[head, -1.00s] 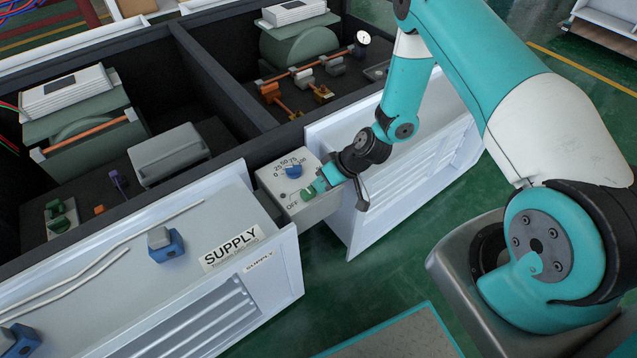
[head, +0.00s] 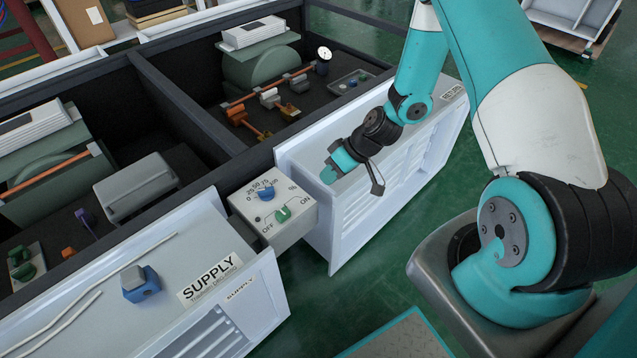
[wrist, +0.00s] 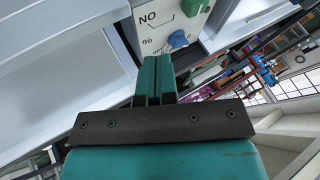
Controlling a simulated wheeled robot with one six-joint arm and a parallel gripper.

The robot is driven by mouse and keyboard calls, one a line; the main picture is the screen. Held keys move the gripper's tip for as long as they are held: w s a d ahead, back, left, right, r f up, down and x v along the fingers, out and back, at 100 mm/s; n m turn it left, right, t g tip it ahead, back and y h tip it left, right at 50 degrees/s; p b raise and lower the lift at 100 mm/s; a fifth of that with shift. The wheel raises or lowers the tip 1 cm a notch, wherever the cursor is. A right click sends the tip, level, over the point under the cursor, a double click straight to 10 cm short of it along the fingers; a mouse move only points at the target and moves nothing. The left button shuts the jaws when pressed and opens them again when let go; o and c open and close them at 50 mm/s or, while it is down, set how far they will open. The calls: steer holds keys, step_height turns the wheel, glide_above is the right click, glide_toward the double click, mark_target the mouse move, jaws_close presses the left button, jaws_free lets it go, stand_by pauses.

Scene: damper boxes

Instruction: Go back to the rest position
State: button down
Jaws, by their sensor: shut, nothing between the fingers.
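My gripper (head: 328,175) is shut and empty. In the head view it hangs in front of the right white panel, to the right of the control box and apart from it. In the wrist view its teal fingers (wrist: 154,78) are pressed together. The grey control box (head: 272,208) carries a blue dial (head: 266,194) marked in percent and a green switch (head: 283,214) between OFF and ON. In the wrist view the blue dial (wrist: 178,39) and part of the green switch (wrist: 204,6) show beyond the fingers.
The left panel labelled SUPPLY (head: 210,278) and the right white panel (head: 345,215) stand open beside the box. Behind them is the dark two-bay casing (head: 172,92) with fans and dampers. Green floor (head: 350,290) is clear in front.

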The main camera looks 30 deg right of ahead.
steer(key=shift+s+d+r, duration=0.1)
steer(key=shift+d+r, duration=0.1)
steer(key=shift+r, duration=0.05)
stand_by(0.4)
steer(key=s+a+r+n+g, duration=0.1)
steer(key=a+r, duration=0.2)
steer(key=r, duration=0.3)
steer(key=s+a+r, duration=0.2)
steer(key=a+r, duration=0.2)
steer(key=r, duration=0.3)
steer(key=s+a+r+n+g, duration=0.1)
steer(key=a+r, duration=0.2)
steer(key=r, duration=0.3)
steer(key=s+a+r+n+g+h, duration=0.1)
steer(key=s+a+r, duration=0.1)
steer(key=s+r, duration=0.55)
steer(key=s+a+r+h, duration=0.25)
steer(key=s+r, duration=0.25)
steer(key=s, duration=0.5)
step_height(320, 180, up, 18)
steer(key=p, duration=1.7)
steer(key=shift+y+p, duration=0.3)
steer(key=shift+y, duration=0.15)
